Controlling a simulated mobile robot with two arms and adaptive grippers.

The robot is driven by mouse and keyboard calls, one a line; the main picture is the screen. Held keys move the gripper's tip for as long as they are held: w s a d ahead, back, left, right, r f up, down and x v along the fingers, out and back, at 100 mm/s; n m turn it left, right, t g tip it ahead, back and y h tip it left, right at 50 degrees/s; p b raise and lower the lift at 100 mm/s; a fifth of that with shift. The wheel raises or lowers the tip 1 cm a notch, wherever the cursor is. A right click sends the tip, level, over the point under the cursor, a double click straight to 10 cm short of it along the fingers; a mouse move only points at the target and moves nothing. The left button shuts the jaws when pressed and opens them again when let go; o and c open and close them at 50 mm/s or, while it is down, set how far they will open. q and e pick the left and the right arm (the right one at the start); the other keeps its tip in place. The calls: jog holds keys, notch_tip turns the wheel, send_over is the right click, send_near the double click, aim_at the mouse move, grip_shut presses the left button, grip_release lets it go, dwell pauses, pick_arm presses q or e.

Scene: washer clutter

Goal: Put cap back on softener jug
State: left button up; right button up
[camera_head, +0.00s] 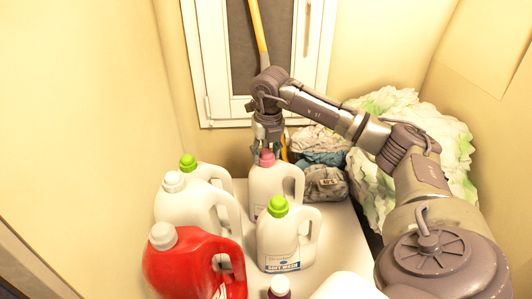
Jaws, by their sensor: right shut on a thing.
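A white jug (268,184) with a handle on its right stands upright toward the back of the white surface; it is likely the softener jug. A pink cap (266,158) is at its mouth, but I cannot tell whether it is seated or just held there. My right gripper (268,147) reaches down from above and is shut on the pink cap. The fingertips are small and partly hidden at this distance. My left gripper is not in view.
A white jug with a green cap (278,207) stands just in front. White jugs (186,204) and a red jug (190,266) crowd the left. A purple item with a white cap (280,286) is at the front. Folded cloths (325,181) lie right of the pink-capped jug.

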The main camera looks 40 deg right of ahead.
jog(key=m+p, duration=0.1)
jog(key=m, duration=0.3)
jog(key=shift+m, duration=0.4)
jog(key=m, duration=0.3)
jog(key=shift+g+h+p, duration=0.3)
jog(key=shift+g, duration=0.1)
jog(key=m, duration=0.4)
jog(key=shift+p, duration=0.4)
jog(key=m, duration=0.3)
jog(key=shift+f+g, duration=0.1)
jog(key=shift+g, duration=0.3)
jog(key=o, duration=1.4)
jog(key=shift+o, duration=0.2)
